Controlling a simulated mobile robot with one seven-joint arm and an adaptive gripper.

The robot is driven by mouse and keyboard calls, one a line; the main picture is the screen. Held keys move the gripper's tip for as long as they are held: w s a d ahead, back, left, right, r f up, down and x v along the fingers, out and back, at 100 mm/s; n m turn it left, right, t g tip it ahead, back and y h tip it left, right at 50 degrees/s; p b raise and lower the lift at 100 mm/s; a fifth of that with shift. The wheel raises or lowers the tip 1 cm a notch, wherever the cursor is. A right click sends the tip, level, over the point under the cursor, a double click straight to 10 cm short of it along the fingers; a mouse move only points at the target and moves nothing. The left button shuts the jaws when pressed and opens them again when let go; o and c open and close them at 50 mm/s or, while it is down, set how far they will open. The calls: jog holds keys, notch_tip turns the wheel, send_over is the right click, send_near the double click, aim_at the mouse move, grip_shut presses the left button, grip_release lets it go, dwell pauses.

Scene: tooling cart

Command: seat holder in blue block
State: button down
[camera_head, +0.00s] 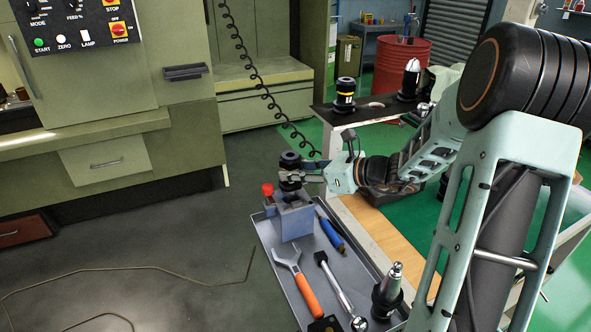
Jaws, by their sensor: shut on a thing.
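The blue block (293,222) is a grey-blue fixture with a red knob (267,190) on its left side. It stands at the far left corner of a grey tray. My gripper (296,175) reaches in from the right and is shut on a dark tool holder (290,159). The holder is about upright, directly above or at the block's top. My fingers and the holder's own body hide its lower end, so I cannot tell whether it is inside the block or just above it.
The grey tray (262,236) also holds an orange-handled wrench (299,283), a blue-handled tool (331,235), a ratchet (336,284) and another holder (388,291). More holders (345,95) stand on the cart's dark upper shelf (375,114). A green machine stands at left.

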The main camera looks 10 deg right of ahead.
aim_at(301, 184)
jog(key=shift+f+b, duration=1.45)
jog(key=shift+f, duration=0.4)
jog(key=shift+f, duration=0.25)
